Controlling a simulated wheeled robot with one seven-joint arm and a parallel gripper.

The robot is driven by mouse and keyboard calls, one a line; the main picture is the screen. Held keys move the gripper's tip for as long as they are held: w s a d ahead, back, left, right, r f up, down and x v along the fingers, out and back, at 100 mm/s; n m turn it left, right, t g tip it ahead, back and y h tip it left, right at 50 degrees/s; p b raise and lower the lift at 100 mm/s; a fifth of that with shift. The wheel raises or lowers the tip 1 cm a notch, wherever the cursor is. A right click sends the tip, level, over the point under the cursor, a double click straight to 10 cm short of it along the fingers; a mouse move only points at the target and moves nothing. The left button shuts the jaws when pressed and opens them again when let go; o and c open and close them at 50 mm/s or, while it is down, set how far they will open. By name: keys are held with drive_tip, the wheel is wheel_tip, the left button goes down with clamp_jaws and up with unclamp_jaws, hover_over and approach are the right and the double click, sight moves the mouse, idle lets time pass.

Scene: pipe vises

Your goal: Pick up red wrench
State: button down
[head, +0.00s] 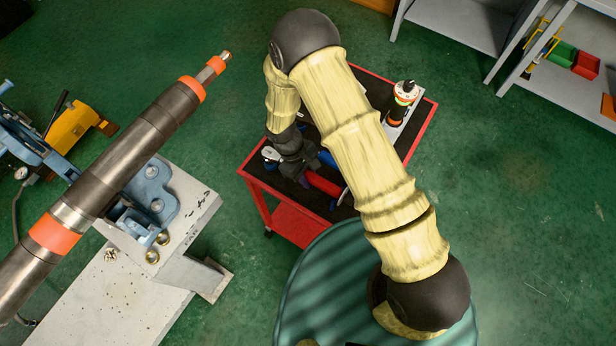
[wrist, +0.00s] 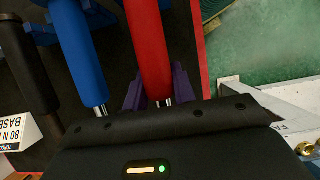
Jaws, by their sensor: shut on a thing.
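The red wrench (wrist: 150,45) shows in the wrist view as a thick red handle with a short metal shaft at its lower end. It runs into my gripper (wrist: 162,105), which is shut on it; the fingertips are mostly hidden by the dark gripper body. In the head view the red handle (head: 323,184) lies on the red cart, just right of my gripper (head: 300,178), partly covered by my arm. A purple holder (wrist: 182,88) stands around the wrench's shaft. I cannot tell whether the wrench is clear of the holder.
A blue-handled tool (wrist: 80,50) lies close to the left of the wrench, with a black handle (wrist: 28,65) farther left. The red cart (head: 296,224) has a bottle-like device (head: 402,98) at its back right. A large pipe (head: 120,170) in a blue vise stands left.

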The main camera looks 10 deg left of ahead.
sight(308, 174)
wheel_tip(308, 174, up, 9)
drive_tip(key=shift+f+b, duration=0.15)
drive_tip(key=shift+b, duration=0.9)
